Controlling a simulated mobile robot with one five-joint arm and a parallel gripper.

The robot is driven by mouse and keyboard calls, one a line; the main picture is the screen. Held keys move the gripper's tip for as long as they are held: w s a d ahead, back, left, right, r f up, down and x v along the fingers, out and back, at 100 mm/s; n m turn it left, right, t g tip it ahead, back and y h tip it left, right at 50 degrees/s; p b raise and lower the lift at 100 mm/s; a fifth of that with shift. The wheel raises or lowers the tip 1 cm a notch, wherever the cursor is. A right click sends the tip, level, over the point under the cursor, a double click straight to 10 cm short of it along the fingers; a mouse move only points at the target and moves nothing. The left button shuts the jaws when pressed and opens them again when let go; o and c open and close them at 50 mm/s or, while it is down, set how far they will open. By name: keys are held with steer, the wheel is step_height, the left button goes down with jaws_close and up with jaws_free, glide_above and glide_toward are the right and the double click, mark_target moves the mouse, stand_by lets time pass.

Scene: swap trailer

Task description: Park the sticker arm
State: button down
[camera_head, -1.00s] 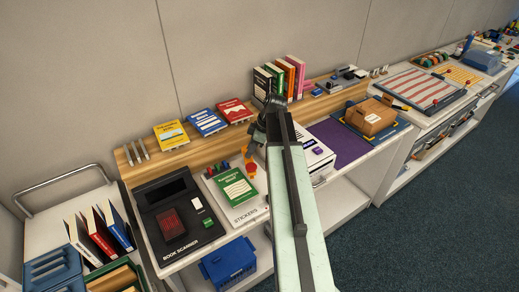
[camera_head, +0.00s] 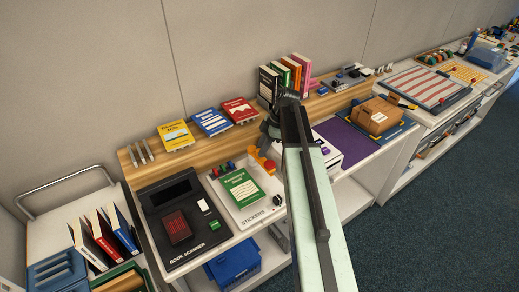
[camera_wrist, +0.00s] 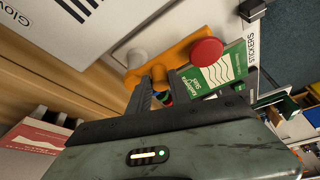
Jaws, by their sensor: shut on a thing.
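The sticker station is a white tray (camera_head: 262,213) marked STICKERS, with a green book (camera_head: 243,188) lying on it. The orange sticker arm (camera_head: 262,161) is at the tray's back right corner. In the wrist view the orange sticker arm (camera_wrist: 178,52) carries a round red knob (camera_wrist: 206,52) at one end and a pale round piece near the other. My gripper (camera_wrist: 160,76) is shut on the orange arm between these two. The exact contact is partly hidden by the fingers. In the head view my arm hides most of the gripper.
A black book scanner (camera_head: 183,225) stands left of the tray. A white machine (camera_head: 328,151) stands close on the right, partly behind my arm. Books stand on the wooden shelf (camera_head: 196,152) behind. A blue crate (camera_head: 233,264) is below.

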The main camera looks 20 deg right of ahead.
steer(key=c, duration=1.2)
jaws_free()
steer(key=p+v, duration=0.7)
steer(key=shift+s+d+r, duration=0.1)
steer(key=shift+r, duration=0.25)
